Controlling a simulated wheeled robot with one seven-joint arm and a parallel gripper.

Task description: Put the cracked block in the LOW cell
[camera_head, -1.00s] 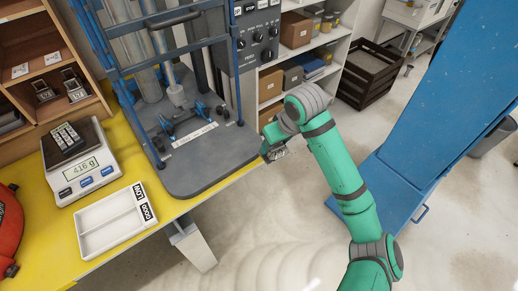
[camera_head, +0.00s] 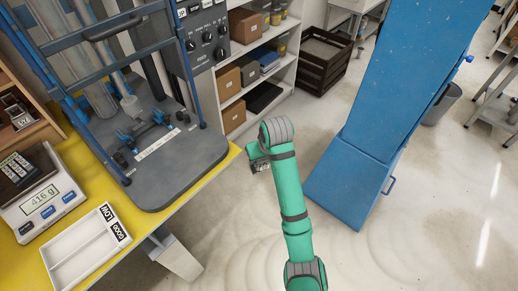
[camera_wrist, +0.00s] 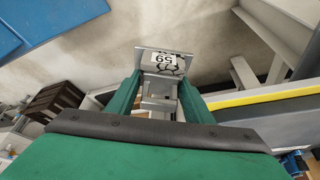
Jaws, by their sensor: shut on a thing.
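The cracked block (camera_wrist: 165,62) is a grey piece with a "59" label and dark crack lines. My gripper (camera_wrist: 160,88) is shut on it, with a green finger on each side. In the head view my gripper (camera_head: 258,163) hangs over open floor, right of the yellow bench, and the block is hard to make out there. The white two-cell tray (camera_head: 62,285) lies on the bench at lower left, apart from my gripper. Its labels are at the far end. The LOW cell (camera_head: 76,240) is the upper-left one and the GOOD cell (camera_head: 92,260) the lower-right one.
A scale (camera_head: 44,205) reading 416 g stands beside the tray, carrying a dark device. A blue-framed test machine (camera_head: 165,165) stands on the yellow bench (camera_head: 190,200). A shelf (camera_head: 262,50) and crate (camera_head: 325,55) are behind.

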